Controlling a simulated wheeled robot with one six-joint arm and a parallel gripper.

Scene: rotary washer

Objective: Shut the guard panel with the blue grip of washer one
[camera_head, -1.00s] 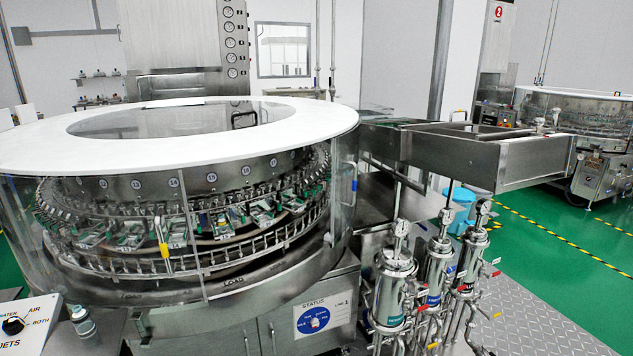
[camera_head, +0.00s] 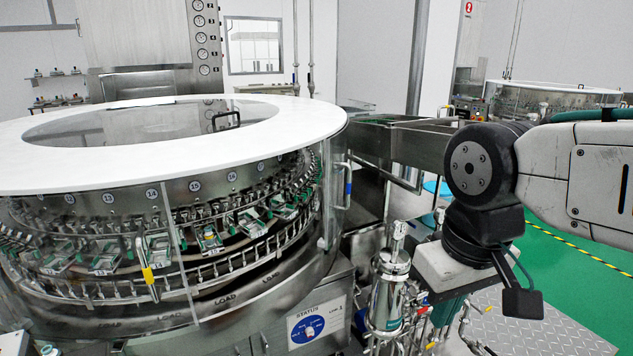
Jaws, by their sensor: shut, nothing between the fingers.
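Washer one (camera_head: 255,128) is the large round machine with a white ring top at the left and middle. Its blue grip (camera_head: 348,188) is a small upright handle on the right side of the drum, on a clear guard panel (camera_head: 327,215). How far that panel stands open is hard to tell through the clear material. My gripper (camera_head: 452,268) hangs at the end of my arm on the right, in front of the filter canisters. It is shut and empty, apart from the blue grip, to its right and lower. Its fingertips are hard to make out.
A yellow grip (camera_head: 148,275) is on another clear panel at the washer's front. A steel chute (camera_head: 420,140) juts right behind my arm. Steel canisters (camera_head: 390,290) stand below my gripper's left side. A status dial plate (camera_head: 312,325) faces front. Open green floor (camera_head: 560,270) lies right.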

